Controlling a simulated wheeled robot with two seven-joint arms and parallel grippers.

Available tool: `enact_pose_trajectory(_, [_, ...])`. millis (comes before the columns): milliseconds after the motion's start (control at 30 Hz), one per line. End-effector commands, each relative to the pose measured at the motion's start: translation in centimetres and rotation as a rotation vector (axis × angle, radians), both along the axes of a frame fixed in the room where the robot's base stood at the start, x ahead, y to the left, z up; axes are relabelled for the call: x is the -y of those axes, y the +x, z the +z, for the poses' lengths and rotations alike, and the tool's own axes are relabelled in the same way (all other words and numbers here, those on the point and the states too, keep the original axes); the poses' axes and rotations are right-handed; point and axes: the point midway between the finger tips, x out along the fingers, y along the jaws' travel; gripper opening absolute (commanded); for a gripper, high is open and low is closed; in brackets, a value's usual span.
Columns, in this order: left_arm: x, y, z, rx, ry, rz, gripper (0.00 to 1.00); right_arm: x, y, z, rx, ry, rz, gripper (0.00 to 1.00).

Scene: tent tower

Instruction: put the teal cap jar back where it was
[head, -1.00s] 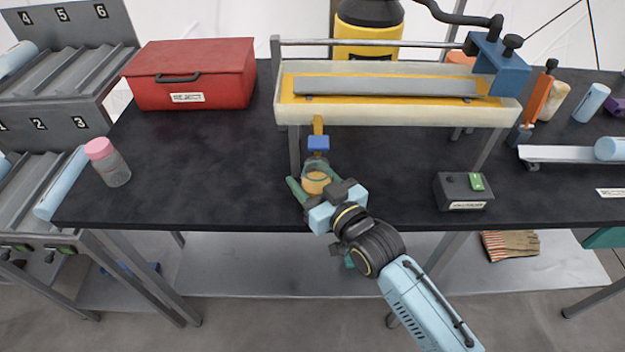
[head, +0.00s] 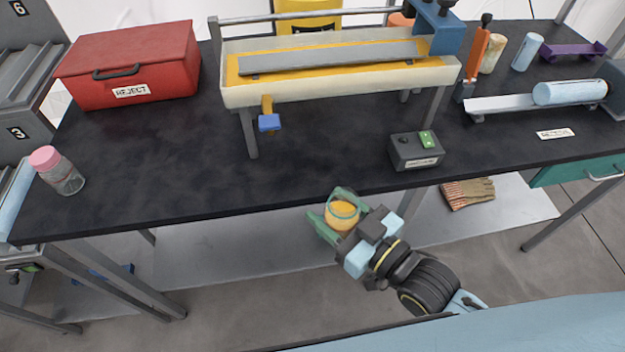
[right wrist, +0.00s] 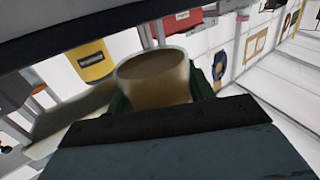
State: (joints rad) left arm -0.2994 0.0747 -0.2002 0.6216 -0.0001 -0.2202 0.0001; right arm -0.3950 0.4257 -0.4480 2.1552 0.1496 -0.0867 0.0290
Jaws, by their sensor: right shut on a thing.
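My right gripper (head: 338,226) is shut on a clear jar (head: 342,214) with yellow-orange contents, held in front of the table's front edge, off the table. No teal cap shows on it for certain; its upper rim looks greenish. In the right wrist view the jar (right wrist: 152,82) sits between the fingers, blurred and tan inside. My left gripper is not in view.
The black table (head: 180,160) has clear room in its left middle. A trough with a blue-handled tap (head: 269,121), a red reject box (head: 130,65) and a small control box with a green button (head: 415,150) stand on it. A tray rack (head: 22,95) is at far left.

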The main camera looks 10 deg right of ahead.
Motion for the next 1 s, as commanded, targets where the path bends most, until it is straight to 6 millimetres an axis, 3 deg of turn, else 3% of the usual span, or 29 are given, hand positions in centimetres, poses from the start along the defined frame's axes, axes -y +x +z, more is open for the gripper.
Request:
enact_pose_trajectory(167, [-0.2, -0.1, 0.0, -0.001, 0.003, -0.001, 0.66, 0.4, -0.4, 0.2, 0.002, 0.001, -0.006, 0.23])
enact_pose_trajectory(333, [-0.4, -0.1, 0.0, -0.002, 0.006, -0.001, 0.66, 1.4, 1.9, 2.1, 0.007, 0.008, -0.091, 0.23])
enact_pose_trajectory(633, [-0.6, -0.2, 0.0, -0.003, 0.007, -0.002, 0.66, 7.1, 7.4, 6.3, 0.002, 0.008, -0.411, 0.23])
enact_pose_trajectory(800, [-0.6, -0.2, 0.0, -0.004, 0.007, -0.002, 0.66, 9.9, 8.4, 7.0, 0.000, 0.005, -0.542, 0.23])
enact_pose_trajectory(1000, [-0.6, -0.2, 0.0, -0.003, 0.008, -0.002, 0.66, 11.0, 8.7, 7.3, 0.000, 0.002, -0.592, 0.23])
